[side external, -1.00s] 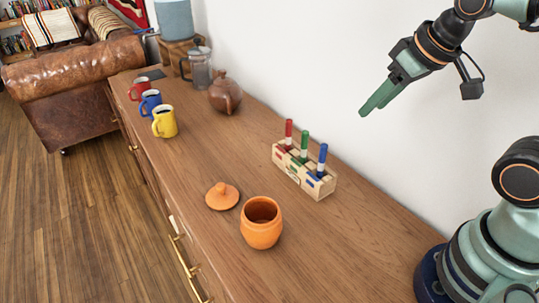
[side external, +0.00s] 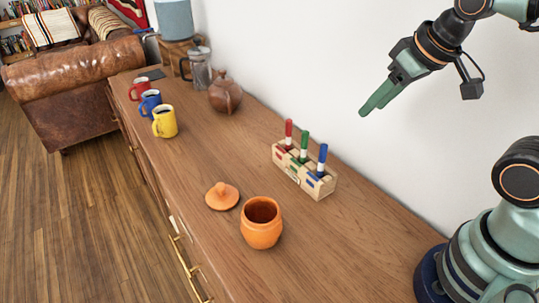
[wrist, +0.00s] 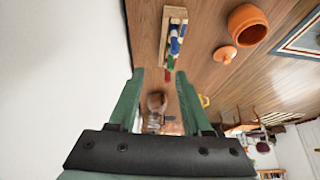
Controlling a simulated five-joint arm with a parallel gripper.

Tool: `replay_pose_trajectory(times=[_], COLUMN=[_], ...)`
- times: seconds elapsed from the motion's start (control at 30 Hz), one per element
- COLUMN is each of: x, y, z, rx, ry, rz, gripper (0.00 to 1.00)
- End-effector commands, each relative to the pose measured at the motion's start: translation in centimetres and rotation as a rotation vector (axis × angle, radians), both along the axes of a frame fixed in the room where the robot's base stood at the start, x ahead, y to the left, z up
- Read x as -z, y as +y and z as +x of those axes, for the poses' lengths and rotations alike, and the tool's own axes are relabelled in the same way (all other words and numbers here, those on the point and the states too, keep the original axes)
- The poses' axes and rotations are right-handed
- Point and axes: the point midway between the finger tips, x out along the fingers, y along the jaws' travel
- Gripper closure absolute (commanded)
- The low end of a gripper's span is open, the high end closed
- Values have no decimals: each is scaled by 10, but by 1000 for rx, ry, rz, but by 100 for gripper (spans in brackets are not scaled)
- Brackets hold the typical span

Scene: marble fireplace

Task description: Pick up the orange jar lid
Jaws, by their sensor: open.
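The orange jar lid (side external: 222,196) lies on the wooden sideboard top with its knob up, beside the open orange jar (side external: 262,224). In the wrist view the lid (wrist: 224,55) is at the upper right, next to the jar (wrist: 247,25). My gripper (side external: 370,108) is high above the sideboard, to the right of the marker holder in the side view, well apart from the lid. In the wrist view its two green fingers (wrist: 158,75) are spread with nothing between them.
A wooden holder (side external: 304,176) with red, green and blue markers stands behind the lid and jar, near the white wall. Red, blue and yellow mugs (side external: 164,122), a brown teapot (side external: 225,95) and a glass press (side external: 199,70) stand farther off. The sideboard (side external: 190,165) is clear around the lid's left.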

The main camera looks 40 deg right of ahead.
Motion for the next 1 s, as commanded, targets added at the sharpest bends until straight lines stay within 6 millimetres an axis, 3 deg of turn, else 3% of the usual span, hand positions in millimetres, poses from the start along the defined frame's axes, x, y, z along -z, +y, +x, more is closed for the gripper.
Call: replay_pose_trajectory(times=[0.03,0.07,0.37,0.53,0.8,1.0], x=[0,0,0,-7,-22,-16], y=[0,0,0,8,45,84], z=[0,0,0,12,67,111], rx=[0,0,-2,-72,-389,-649], ry=[0,0,0,27,127,198], rz=[0,0,-1,-25,-127,-200], gripper=[43,34,34,34,34,34])
